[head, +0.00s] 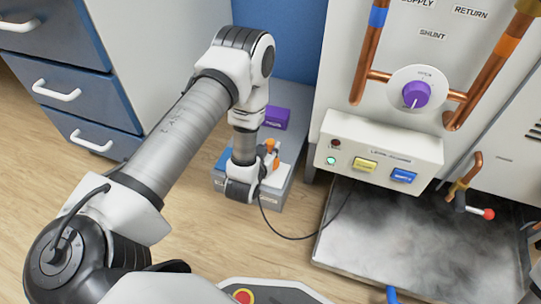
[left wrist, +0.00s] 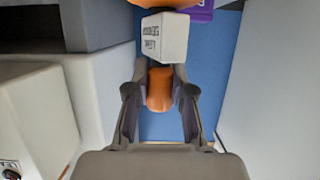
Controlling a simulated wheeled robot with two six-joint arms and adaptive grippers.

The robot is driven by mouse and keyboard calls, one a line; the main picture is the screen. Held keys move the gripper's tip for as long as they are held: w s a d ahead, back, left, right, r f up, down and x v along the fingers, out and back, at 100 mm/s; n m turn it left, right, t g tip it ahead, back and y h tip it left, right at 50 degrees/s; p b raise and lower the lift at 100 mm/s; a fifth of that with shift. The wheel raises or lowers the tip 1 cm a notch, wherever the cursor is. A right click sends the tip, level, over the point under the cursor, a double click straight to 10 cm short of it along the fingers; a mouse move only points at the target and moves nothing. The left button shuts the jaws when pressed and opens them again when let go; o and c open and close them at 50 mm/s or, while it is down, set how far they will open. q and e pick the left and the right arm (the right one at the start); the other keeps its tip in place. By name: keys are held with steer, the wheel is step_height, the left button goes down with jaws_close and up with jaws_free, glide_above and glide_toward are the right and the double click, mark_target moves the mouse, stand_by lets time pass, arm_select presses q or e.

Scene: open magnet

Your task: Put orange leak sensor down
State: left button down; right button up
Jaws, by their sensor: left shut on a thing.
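The orange leak sensor (left wrist: 160,90) is between the two dark fingers of my left gripper (left wrist: 160,72) in the left wrist view, and the gripper is shut on it. A white block (left wrist: 164,38) with a printed label stands just beyond the fingertips. Another orange part (left wrist: 165,3) shows at the top edge of that view. In the head view, my left wrist is over a low grey box (head: 272,200) and hides most of the gripper. Orange parts (head: 271,145) show beside the wrist there. Whether the sensor touches anything below is hidden. My right gripper is out of view.
A white panel (head: 385,150) with yellow and blue buttons is to the right, above a grey floor tray (head: 400,240) with mist. A black cable crosses the floor. Drawers (head: 65,80) stand at left.

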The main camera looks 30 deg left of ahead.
arm_select(q)
step_height(320, 180, down, 3)
steer(key=shift+s+d+f+b, duration=0.1)
steer(key=shift+f+b, duration=0.05)
steer(key=shift+b, duration=0.55)
steer(key=shift+f, duration=0.3)
steer(key=shift+r, duration=0.3)
steer(key=c, duration=1)
jaws_free()
steer(key=shift+f, duration=0.15)
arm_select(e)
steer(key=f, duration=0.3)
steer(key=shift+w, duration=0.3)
